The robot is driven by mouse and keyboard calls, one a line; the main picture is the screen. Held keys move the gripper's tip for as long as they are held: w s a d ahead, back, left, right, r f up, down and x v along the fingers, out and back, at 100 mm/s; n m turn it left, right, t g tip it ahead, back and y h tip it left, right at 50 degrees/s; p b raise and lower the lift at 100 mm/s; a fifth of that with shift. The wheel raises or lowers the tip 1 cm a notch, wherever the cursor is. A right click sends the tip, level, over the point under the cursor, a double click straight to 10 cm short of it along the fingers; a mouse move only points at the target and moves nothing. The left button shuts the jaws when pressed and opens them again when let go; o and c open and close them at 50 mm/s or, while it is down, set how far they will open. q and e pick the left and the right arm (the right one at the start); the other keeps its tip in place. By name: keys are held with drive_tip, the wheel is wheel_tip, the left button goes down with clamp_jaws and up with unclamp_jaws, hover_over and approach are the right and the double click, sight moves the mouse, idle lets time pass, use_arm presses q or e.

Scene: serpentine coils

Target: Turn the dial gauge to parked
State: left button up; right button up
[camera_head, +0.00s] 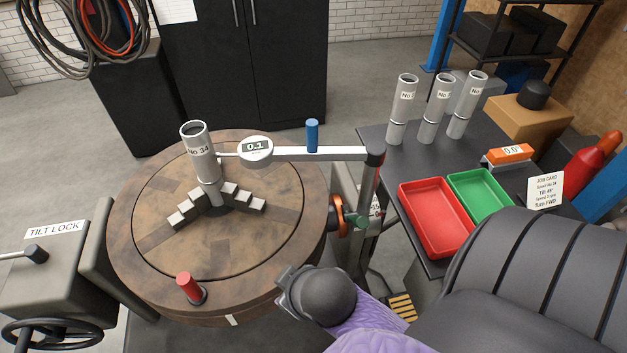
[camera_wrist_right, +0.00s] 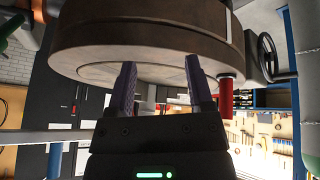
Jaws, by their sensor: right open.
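The dial gauge (camera_head: 256,151) is a round white head reading 0.1. It sits at the left end of a pale swing arm (camera_head: 335,154) with an upright blue handle (camera_head: 312,135). The arm runs to a post (camera_head: 368,190) at the table's right. The gauge's thin tip reaches left to the grey tube No 34 (camera_head: 199,150); I cannot tell if they touch. My right gripper (camera_head: 286,288) is open and apart from the gauge, near the round table's front right edge. Its spread fingers (camera_wrist_right: 162,90) show in the right wrist view, with nothing gripped. My left gripper is not in view.
The round table (camera_head: 140,270) carries stepped jaws around the tube and a red knob (camera_head: 188,287) at the front. A tilt lock box (camera_head: 45,275) stands left. At right, a bench holds several tubes, a red tray (camera_head: 408,198) and a green tray (camera_head: 505,207).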

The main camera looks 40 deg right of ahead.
drive_tip(key=w+a+r+n+t+y, duration=0.2)
drive_tip(key=w+r+n+t, duration=0.3)
drive_tip(key=w+r, duration=0.45)
drive_tip(key=w+a+r+n+t+y, duration=0.2)
drive_tip(key=w+a+r+n+t, duration=0.1)
drive_tip(key=w+r+t, duration=0.65)
drive_tip(key=s+a+r+n+g+y, duration=0.1)
drive_tip(key=a+r+n+y, duration=0.3)
drive_tip(key=r+n+y, duration=0.2)
drive_tip(key=n+g+h, duration=1)
drive_tip(key=n+g, duration=0.8)
drive_tip(key=g, duration=0.1)
hover_over(312, 117)
drive_tip(key=shift+d+f, duration=0.1)
wheel_tip(312, 117, down, 9)
drive_tip(key=shift+r+b, duration=0.2)
drive_tip(key=shift+b, duration=0.1)
drive_tip(key=shift+f, duration=0.55)
clamp_jaws()
